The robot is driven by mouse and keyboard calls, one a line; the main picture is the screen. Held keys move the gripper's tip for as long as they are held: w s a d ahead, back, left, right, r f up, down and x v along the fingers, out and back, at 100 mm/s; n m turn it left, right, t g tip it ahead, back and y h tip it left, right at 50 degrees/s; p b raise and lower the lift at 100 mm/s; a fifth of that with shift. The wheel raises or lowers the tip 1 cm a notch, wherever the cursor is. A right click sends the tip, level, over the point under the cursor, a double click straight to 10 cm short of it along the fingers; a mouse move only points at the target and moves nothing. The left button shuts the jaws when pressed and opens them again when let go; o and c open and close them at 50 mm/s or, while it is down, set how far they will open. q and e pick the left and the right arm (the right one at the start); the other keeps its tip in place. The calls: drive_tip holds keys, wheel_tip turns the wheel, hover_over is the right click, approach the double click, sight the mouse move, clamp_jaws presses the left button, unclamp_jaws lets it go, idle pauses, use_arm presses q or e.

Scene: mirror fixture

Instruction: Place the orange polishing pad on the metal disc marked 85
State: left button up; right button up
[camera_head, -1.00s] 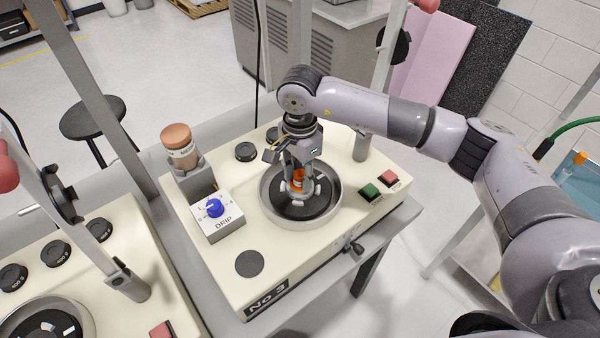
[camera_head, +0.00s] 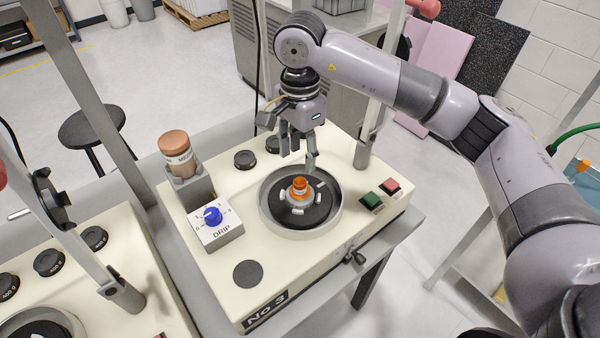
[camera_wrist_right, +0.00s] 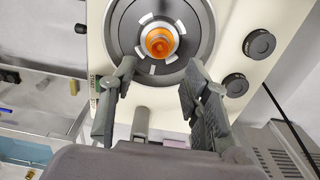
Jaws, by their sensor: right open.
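A small orange piece (camera_head: 300,184) stands upright on a pale, spoked hub at the centre of a dark round plate (camera_head: 320,208) in the No 3 machine's bowl. I cannot tell for sure that it is the polishing pad. It also shows in the right wrist view as an orange centre (camera_wrist_right: 159,42). No marking 85 is legible on any disc. My right gripper (camera_head: 298,159) is open and empty, its fingers pointing down above the back of the bowl, apart from the orange piece. My left gripper is not in view.
A metal post (camera_head: 367,140) stands behind the bowl. Another machine is at left.

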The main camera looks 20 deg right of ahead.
drive_tip(key=shift+r, duration=1.55)
